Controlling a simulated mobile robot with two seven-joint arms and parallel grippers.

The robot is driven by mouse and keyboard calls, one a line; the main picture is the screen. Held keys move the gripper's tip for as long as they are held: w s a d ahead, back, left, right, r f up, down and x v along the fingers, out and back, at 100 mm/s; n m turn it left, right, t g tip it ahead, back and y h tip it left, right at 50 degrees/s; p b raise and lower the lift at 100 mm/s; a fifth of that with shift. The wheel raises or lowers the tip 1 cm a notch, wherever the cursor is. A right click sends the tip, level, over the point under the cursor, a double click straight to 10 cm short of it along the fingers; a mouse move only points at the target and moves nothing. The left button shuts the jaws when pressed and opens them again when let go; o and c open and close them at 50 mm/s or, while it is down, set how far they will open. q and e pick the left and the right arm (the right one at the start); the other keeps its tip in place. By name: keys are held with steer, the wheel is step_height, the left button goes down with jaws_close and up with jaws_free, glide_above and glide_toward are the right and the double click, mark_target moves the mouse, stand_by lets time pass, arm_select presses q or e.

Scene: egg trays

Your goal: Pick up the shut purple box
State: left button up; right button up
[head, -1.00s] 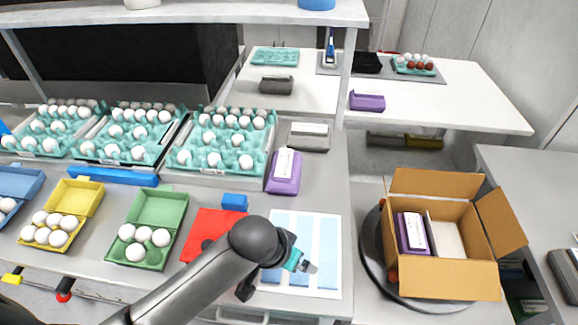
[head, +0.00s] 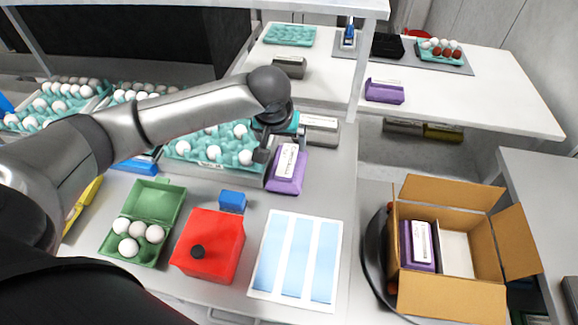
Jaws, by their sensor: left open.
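A shut purple box (head: 286,183) with a white label on its lid sits on the grey table, right of the teal egg tray (head: 212,150). My left gripper (head: 279,143) is open at the far end of this box, above it or just beside it. I cannot tell whether it touches the box. Another purple box (head: 418,263) stands in the open cardboard box (head: 452,285) at the right. One more purple box (head: 384,92) lies on the white back table. My right gripper is not in view.
A grey box (head: 320,131) lies just behind the purple box. A red box (head: 208,247), a small blue block (head: 232,201), a green egg carton (head: 158,205) and a blue-striped sheet (head: 296,256) lie nearer. A shelf (head: 215,4) crosses above.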

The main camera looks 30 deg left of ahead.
arm_select(q)
steer(key=b, duration=0.1)
glide_toward(287, 160)
step_height(287, 160, down, 3)
steer(key=shift+d+r, duration=0.15)
steer(key=shift+r, duration=0.05)
steer(key=shift+w+b+x, duration=0.2)
steer(key=shift+b+x, duration=0.05)
steer(key=shift+x, duration=1.15)
steer(key=shift+w+b+x, duration=0.2)
steer(key=shift+b+x, duration=0.05)
steer(key=shift+x, duration=1.15)
steer(key=shift+r, duration=0.1)
steer(key=shift+a, duration=0.2)
steer(key=shift+c, duration=0.3)
steer(key=shift+w, duration=0.1)
steer(key=c, duration=0.7)
